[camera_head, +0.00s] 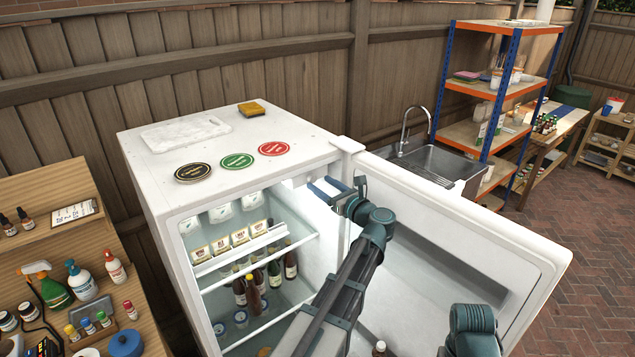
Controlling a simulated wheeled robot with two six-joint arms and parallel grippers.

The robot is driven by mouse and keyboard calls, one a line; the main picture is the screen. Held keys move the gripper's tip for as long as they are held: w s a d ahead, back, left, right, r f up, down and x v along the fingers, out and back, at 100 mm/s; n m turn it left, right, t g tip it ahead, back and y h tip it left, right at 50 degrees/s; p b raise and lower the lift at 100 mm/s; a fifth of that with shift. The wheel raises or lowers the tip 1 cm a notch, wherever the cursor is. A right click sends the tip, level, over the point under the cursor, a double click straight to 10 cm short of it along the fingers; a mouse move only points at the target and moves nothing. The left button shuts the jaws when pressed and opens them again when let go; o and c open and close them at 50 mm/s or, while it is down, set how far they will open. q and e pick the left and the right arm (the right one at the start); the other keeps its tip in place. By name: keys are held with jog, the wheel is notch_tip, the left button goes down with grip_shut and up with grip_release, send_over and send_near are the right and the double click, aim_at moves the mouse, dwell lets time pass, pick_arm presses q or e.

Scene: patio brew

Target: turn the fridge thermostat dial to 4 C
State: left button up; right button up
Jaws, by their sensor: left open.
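The white fridge (240,185) stands in the middle with its door (465,230) swung open to the right. I see nothing between the fingers. I cannot make out the thermostat dial or its setting; the gripper and the fridge's top edge cover part of that area. Part of my right arm shows at the lower right, but its gripper is out of view.
On the fridge top lie a white board (187,133), three round coasters (238,161) and a yellow sponge (251,108). A wooden bench (60,240) with bottles stands left. A sink (432,164) and blue-orange shelving (500,100) stand behind the door. Brick paving lies open at right.

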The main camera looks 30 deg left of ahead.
aim_at(312, 179)
pick_arm(q)
jog(key=shift+x, duration=1.35)
grip_shut()
